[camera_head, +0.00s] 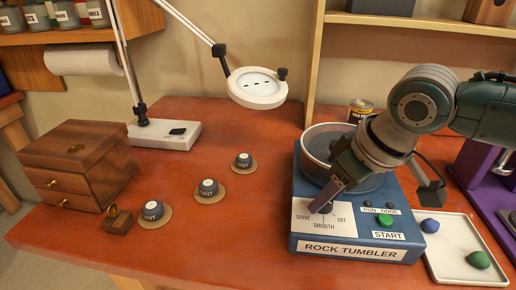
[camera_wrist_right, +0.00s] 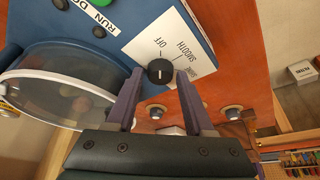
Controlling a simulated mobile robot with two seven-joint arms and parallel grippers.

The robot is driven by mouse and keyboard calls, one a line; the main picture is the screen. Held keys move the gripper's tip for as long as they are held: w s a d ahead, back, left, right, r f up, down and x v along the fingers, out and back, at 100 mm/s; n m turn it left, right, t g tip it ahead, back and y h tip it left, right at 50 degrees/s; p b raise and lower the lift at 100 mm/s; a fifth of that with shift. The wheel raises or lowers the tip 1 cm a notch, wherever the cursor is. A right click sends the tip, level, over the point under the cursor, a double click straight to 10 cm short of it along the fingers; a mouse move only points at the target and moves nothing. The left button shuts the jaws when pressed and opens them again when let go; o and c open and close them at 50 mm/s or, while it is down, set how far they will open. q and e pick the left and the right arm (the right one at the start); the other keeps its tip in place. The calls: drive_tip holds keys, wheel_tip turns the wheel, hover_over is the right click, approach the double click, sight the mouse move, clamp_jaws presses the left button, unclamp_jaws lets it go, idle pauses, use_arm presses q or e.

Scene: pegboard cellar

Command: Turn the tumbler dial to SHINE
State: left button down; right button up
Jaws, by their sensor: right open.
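The blue rock tumbler (camera_head: 350,246) stands at the table's front right, with a clear drum (camera_head: 318,143) behind its sloped panel. The black dial (camera_wrist_right: 160,72) sits on a white label plate (camera_head: 304,222) marked SHINE, SMOOTH and OFF. In the right wrist view, the dial's white mark appears to line up toward OFF. My right gripper (camera_head: 327,194) is open at the dial, with one finger on each side of it in the wrist view (camera_wrist_right: 158,80). I cannot tell whether the fingers touch it. The gripper hides much of the dial in the head view. My left gripper is out of view.
A green START button (camera_head: 385,219) is right of the dial. A white tray (camera_head: 446,250) with coloured stones lies right of the tumbler. Several lidded pots (camera_head: 208,188) and a wooden drawer box (camera_head: 78,160) stand left. A magnifier lamp (camera_head: 257,88) hangs behind.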

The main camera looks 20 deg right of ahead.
clamp_jaws()
idle(0.5)
drive_tip(key=shift+a, duration=0.1)
